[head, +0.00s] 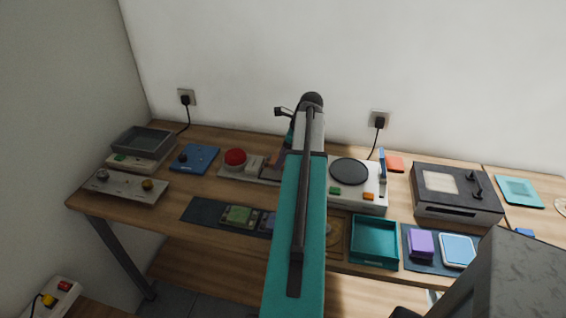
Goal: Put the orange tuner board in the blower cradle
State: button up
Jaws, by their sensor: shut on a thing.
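My arm (299,215) runs up the middle of the head view and covers a strip of the workbench. My gripper's fingertips are hidden behind it, so I cannot see what they hold. A flat orange-red piece (395,163) lies at the back of the bench, right of the white unit with the black disc; I cannot tell whether it is the orange tuner board. I cannot clearly pick out the blower cradle. A pale base with a red dome (235,157) stands left of the arm, and its right end is partly hidden.
The white unit (370,205) with the black disc stands right of my arm, with an empty teal tray (374,261) in front. A grey box device (455,208) is farther right. Purple (421,243) and blue (458,250) pieces lie on a dark mat. Several devices fill the left end.

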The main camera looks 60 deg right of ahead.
jog(key=shift+f+p, duration=0.55)
jog(key=shift+f, duration=1.05)
jog(key=o, duration=1.1)
jog(key=shift+f, duration=0.1)
jog(key=shift+o, duration=0.4)
jog(key=b+v, duration=0.2)
jog(key=v, duration=1)
